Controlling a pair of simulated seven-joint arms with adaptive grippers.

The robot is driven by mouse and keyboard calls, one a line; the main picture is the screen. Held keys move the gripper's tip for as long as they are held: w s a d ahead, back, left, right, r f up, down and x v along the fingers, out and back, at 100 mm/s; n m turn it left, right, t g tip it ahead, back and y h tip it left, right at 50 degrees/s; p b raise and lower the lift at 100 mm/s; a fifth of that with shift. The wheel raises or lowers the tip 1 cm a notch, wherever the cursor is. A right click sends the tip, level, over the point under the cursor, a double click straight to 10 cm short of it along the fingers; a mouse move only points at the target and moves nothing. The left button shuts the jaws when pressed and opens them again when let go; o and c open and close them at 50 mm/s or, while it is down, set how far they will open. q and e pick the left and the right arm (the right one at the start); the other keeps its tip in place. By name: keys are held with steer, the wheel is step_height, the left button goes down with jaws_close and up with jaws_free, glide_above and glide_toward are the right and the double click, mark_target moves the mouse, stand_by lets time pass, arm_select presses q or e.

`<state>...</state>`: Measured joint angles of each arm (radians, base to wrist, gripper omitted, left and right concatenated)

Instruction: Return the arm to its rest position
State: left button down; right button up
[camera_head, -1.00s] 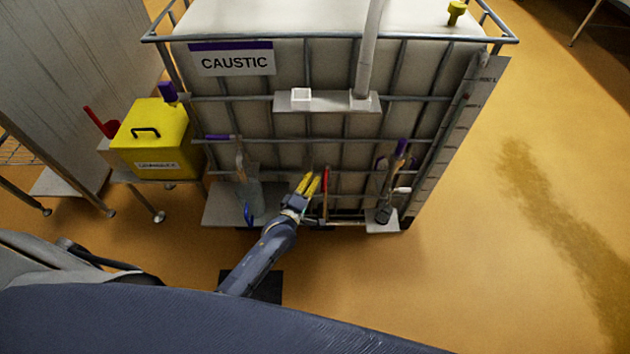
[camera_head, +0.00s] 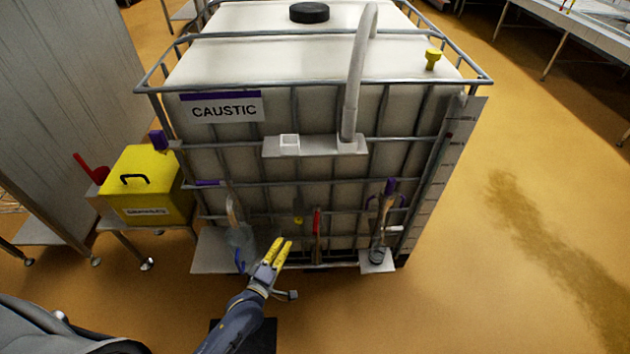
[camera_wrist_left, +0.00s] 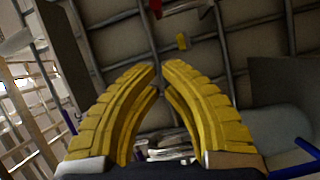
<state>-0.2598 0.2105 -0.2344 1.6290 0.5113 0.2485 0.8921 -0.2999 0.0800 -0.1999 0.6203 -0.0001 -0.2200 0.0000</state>
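My left gripper (camera_head: 281,246) is in front of the lower face of the caustic tank (camera_head: 330,190). Its arm comes up from the bottom left of the head view. In the left wrist view its yellow fingers (camera_wrist_left: 158,68) curve together with only a thin gap at the tips, and nothing shows between them. My right gripper is out of view.
A red-handled tool (camera_head: 317,225) hangs on the tank's cage. A clear jug (camera_head: 240,238) is left of it, and a purple-topped tool (camera_head: 388,205) stands right. A yellow box (camera_head: 147,186) sits on a side stand. Floor (camera_head: 450,300) to the right is clear.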

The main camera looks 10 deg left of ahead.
arm_select(q)
steer(key=s+a+f+m+g, duration=0.1)
steer(key=s+f+m+g, duration=0.25)
steer(key=s+f, duration=0.45)
steer(key=s+a+f+m+g+y, duration=0.1)
steer(key=s+f+m+g, duration=0.3)
steer(key=f, duration=0.9)
steer(key=s+a+f+m+g, duration=0.1)
steer(key=s+f+m+g, duration=0.1)
steer(key=s+f+m, duration=0.6)
steer(key=s+f+g, duration=0.2)
steer(key=s+f, duration=0.3)
steer(key=s, duration=0.3)
steer(key=s+a+f+m+g+y, duration=0.1)
steer(key=s+f+g, duration=0.1)
steer(key=s+f, duration=0.3)
steer(key=s+f+m+g, duration=0.1)
steer(key=s+f, duration=0.4)
steer(key=s, duration=0.8)
steer(key=shift+a+g+y, duration=0.25)
steer(key=shift+g+y, duration=0.15)
steer(key=shift+g, duration=0.25)
